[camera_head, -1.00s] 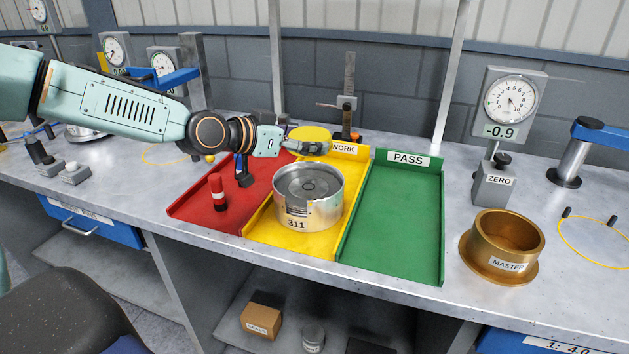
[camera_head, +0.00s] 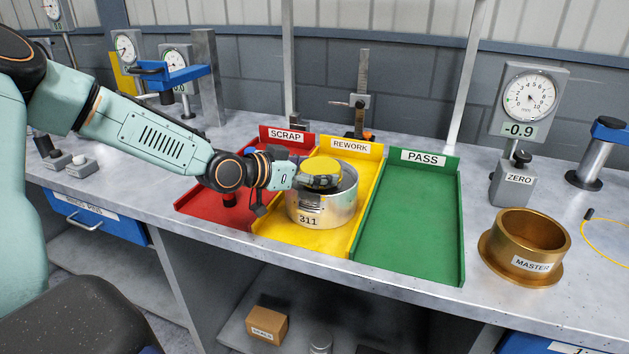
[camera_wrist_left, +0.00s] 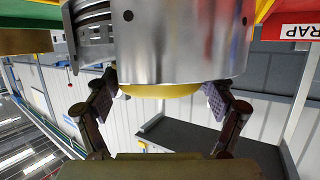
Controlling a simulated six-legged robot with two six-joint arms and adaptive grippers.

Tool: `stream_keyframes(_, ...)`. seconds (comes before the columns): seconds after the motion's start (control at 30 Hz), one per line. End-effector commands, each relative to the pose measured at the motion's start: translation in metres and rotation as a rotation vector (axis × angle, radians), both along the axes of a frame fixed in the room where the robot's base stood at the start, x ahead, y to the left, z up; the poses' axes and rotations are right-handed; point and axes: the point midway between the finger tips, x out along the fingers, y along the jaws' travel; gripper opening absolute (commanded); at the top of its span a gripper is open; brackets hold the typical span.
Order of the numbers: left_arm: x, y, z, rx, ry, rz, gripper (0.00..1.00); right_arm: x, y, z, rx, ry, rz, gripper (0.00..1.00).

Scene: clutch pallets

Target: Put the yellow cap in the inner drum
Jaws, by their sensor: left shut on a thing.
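The silver drum (camera_head: 322,214) marked 311 stands upright in the yellow REWORK tray (camera_head: 345,150). My left gripper (camera_head: 302,181) is shut on the yellow cap (camera_head: 322,173), holding it from the left over the drum's mouth. The cap looks slightly tilted and hides most of the drum's inside, including the inner drum; I cannot tell whether it touches anything inside. In the left wrist view, the yellow cap (camera_wrist_left: 163,91) shows between the two fingers against the drum's shiny wall (camera_wrist_left: 180,45). My right gripper is not in view.
The red SCRAP tray (camera_head: 288,136) lies left, under my arm. The green PASS tray (camera_head: 410,215) at right is empty. A brass MASTER ring (camera_head: 508,262) and a dial gauge on a ZERO stand (camera_head: 513,180) are further right. A height gauge (camera_head: 360,95) stands behind the trays.

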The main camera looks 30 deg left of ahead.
Motion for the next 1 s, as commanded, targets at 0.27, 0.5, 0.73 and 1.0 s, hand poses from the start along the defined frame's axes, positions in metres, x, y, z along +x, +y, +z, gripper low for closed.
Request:
stream_keyframes(0.27,0.001,0.001,-0.014,0.001,0.0,-0.003,0.52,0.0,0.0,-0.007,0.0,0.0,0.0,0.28)
stream_keyframes(0.5,0.001,0.001,-0.014,0.001,0.0,-0.001,1.0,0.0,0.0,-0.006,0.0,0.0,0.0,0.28)
stream_keyframes(0.73,0.001,0.001,-0.014,0.001,0.0,-0.001,1.0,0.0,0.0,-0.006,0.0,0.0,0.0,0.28)
stream_keyframes(1.0,-0.005,0.005,-0.01,-0.003,0.002,0.005,1.0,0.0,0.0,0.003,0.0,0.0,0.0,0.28)
